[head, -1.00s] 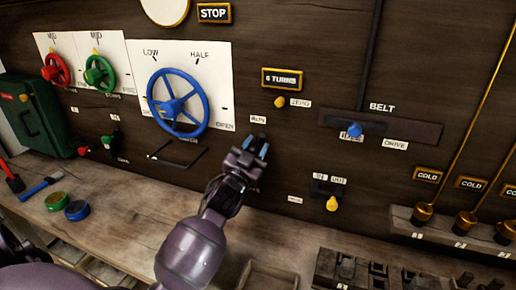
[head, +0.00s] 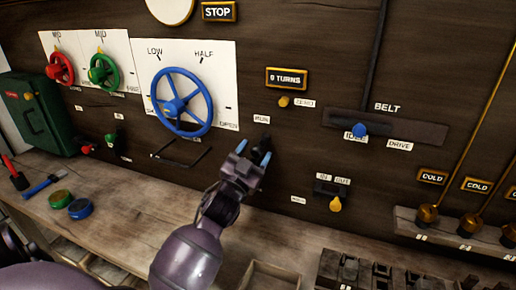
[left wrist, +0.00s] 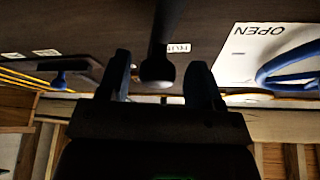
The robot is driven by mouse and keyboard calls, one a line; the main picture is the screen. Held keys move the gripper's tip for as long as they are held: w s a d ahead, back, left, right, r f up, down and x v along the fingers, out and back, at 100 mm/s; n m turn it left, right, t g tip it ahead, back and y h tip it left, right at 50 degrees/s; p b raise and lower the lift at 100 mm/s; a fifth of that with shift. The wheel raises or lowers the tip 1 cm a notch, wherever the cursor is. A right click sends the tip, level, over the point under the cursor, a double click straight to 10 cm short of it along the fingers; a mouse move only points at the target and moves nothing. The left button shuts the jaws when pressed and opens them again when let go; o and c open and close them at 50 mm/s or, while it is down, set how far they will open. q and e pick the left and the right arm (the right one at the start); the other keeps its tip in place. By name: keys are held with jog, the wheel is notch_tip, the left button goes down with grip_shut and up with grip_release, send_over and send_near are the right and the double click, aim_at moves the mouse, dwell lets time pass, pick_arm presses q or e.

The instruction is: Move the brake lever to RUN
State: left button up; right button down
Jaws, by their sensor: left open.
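The brake lever shows in the left wrist view as a dark rod with a rounded black knob (left wrist: 157,70). The knob sits between the two spread fingers of my left gripper (left wrist: 160,85), with gaps visible on both sides. In the head view my left gripper (head: 253,153) is open at the panel, just below the RUN label (head: 262,119). There the gripper covers much of the lever, so its exact angle is hard to tell. A small unreadable label (head: 298,199) lies lower right of the gripper. My right gripper is not in view.
A blue handwheel (head: 181,102) stands out left of the gripper. A yellow knob (head: 335,205) and the blue belt knob (head: 360,130) are to the right. The wooden bench (head: 120,228) below holds an open box (head: 270,277) and dark blocks.

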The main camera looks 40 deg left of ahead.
pick_arm(q)
jog(key=a+v, duration=0.1)
jog(key=v, duration=0.7)
jog(key=shift+d+b, duration=0.45)
jog(key=shift+d, duration=0.05)
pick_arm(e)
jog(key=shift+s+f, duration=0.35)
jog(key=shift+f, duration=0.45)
pick_arm(q)
jog(key=shift+s, duration=0.15)
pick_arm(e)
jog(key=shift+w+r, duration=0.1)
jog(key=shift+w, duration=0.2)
pick_arm(q)
jog(key=shift+f, duration=0.1)
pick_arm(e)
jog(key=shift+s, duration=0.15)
